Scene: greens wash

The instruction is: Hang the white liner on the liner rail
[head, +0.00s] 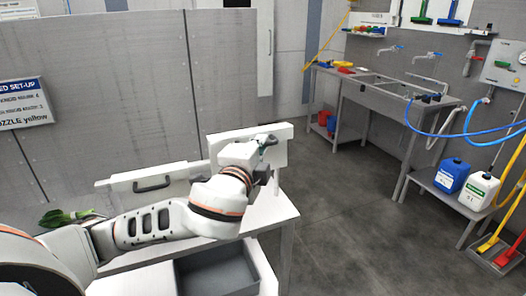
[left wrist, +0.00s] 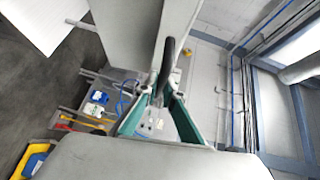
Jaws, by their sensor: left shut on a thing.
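My left gripper (head: 266,160) is shut on the dark handle (head: 262,139) of a white panel, which looks like the white liner (head: 277,151). The panel stands upright past the gripper, above the far right part of the white table. In the left wrist view the green fingers (left wrist: 160,98) close around the dark handle (left wrist: 168,58), with the white panel (left wrist: 128,30) beside it. A second white panel (head: 190,176) with a dark handle (head: 153,183) is at the left, partly behind my arm. I cannot clearly pick out the liner rail. My right gripper is not in view.
Green leaves (head: 60,217) lie at the left. A grey partition (head: 100,90) stands behind. A metal sink bench (head: 392,92) and blue (head: 452,175) and white (head: 479,189) jugs stand right; the floor between is clear.

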